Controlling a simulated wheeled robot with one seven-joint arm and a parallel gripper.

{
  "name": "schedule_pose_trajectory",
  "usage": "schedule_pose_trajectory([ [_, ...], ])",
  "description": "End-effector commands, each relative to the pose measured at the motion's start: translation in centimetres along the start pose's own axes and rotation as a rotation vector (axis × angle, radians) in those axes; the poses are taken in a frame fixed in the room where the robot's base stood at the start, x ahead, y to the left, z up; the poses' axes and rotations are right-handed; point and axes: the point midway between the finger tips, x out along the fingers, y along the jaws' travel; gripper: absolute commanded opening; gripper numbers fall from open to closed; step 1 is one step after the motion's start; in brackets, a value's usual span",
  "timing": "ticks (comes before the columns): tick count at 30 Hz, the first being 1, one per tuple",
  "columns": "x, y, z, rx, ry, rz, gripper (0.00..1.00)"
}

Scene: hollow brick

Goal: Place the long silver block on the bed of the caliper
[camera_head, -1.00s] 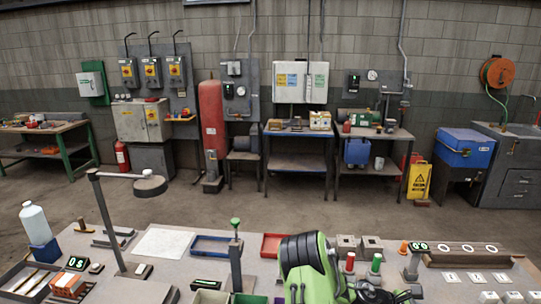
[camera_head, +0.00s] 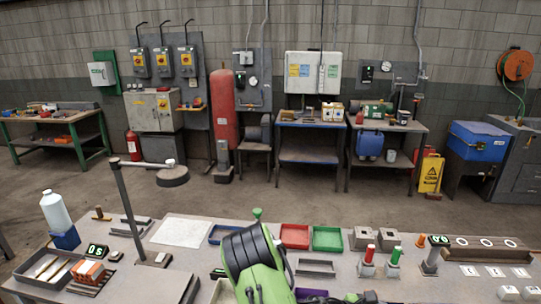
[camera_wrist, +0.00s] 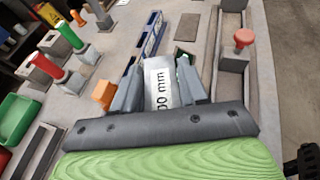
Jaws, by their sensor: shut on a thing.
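In the wrist view my gripper (camera_wrist: 158,95) is shut on a silver block (camera_wrist: 161,82) between its two grey fingers. The block's face shows black "00 mm" print, partly cut off by the gripper body. A long blue rail (camera_wrist: 150,42) with pale markings lies just beyond the fingers; it may be the caliper, but I cannot tell for sure, nor whether the block touches it. In the head view my green and black arm hangs over the bench's front, and the fingers and block are not visible there.
An orange piece (camera_wrist: 103,95) stands close to the left finger, and a red-knobbed post (camera_wrist: 243,40) to the right. Red-topped and green-topped posts stand at left.

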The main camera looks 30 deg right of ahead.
Motion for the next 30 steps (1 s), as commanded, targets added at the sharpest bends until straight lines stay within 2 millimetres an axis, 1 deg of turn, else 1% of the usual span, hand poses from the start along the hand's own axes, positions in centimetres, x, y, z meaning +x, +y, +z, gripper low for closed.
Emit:
schedule_pose_trajectory([
  [1, -1.6, 0.4, -0.5, -0.022, -0.004, 0.041, 0.00],
  [6, -6.5, 1.5, -2.7, -0.076, -0.004, 0.175, 0.00],
  [9, -8.6, 2.0, -3.5, -0.096, -0.005, 0.230, 0.00],
  [14, -9.8, 2.2, -4.2, -0.116, -0.011, 0.260, 0.00],
  [23, -13.2, 3.1, -5.5, -0.145, -0.009, 0.351, 0.00],
  [26, -15.3, 3.6, -6.5, -0.166, -0.003, 0.405, 0.00],
  [29, -18.1, 4.3, -7.7, -0.196, 0.000, 0.481, 0.00],
  [30, -19.4, 4.5, -8.3, -0.209, 0.002, 0.514, 0.00],
])
